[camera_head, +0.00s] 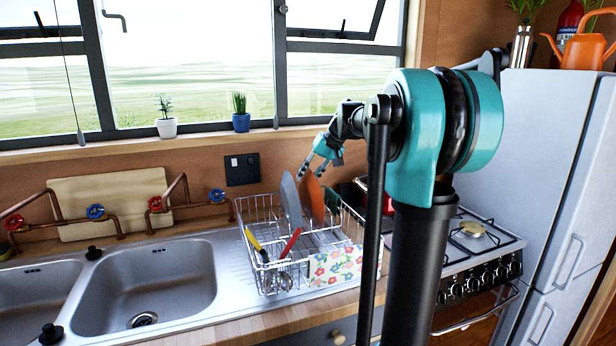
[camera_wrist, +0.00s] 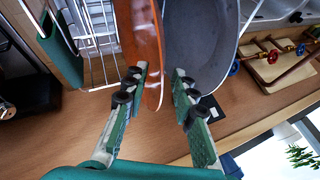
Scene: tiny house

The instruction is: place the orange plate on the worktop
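The orange plate (camera_head: 315,198) stands on edge in the white wire dish rack (camera_head: 246,222), right of a grey plate (camera_head: 291,200). In the wrist view the orange plate (camera_wrist: 142,45) and grey plate (camera_wrist: 200,50) are side by side. My gripper (camera_head: 311,171) is at the top of the plates in the head view. In the wrist view my open gripper (camera_wrist: 159,78) has the orange plate's rim between its fingers, nearer the left one; I cannot tell whether they touch. A strip of wooden worktop (camera_head: 190,335) shows along the front of the sink.
The rack also holds cutlery, a floral cloth (camera_head: 335,265) and a green item. A double steel sink (camera_head: 145,285) lies left, a gas stove (camera_head: 475,240) and a fridge (camera_head: 535,150) right. Potted plants (camera_head: 241,121) line the windowsill behind.

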